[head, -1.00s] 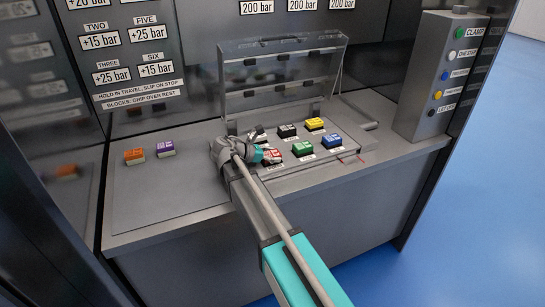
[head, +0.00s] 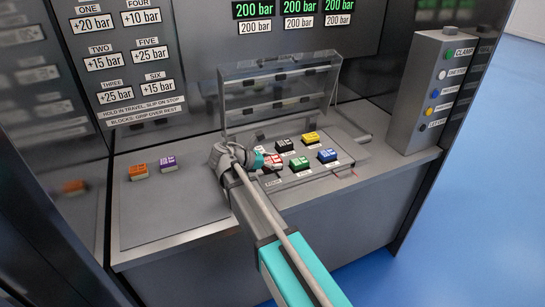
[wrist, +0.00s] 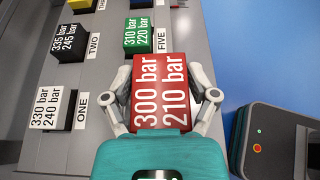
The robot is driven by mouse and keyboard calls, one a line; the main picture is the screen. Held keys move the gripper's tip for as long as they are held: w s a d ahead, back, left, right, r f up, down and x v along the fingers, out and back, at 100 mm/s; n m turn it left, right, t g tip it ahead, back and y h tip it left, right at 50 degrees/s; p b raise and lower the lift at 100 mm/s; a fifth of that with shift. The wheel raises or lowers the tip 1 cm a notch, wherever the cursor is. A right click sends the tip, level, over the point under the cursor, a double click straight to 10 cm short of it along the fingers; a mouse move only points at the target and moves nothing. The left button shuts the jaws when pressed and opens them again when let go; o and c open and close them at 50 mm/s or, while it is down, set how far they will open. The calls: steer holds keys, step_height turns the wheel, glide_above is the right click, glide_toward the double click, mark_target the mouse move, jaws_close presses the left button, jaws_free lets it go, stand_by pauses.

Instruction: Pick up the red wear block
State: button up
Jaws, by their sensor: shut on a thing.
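The red wear block (wrist: 160,88), marked 300 bar and 210 bar, sits between the two fingers of my gripper (wrist: 164,92) in the wrist view. Both fingers press on its sides, and the teal palm covers its near edge. In the head view, my gripper (head: 262,160) is low over the front left of the block panel. The red block (head: 277,159) shows only partly there, behind the gripper. I cannot tell whether it is clear of its rest.
A white block (wrist: 56,108) lies left of the gripper, with black (wrist: 69,46) and green (wrist: 138,34) blocks beyond. A raised clear cover (head: 280,90) stands behind the panel. Orange (head: 139,172) and purple (head: 168,163) blocks lie on the left bench. A button box (head: 437,90) stands right.

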steer(key=s+d+r+p, duration=0.1)
steer(key=s+r+p, duration=0.3)
steer(key=s, duration=0.6)
steer(key=shift+d+r, duration=0.15)
steer(key=shift+r, duration=0.4)
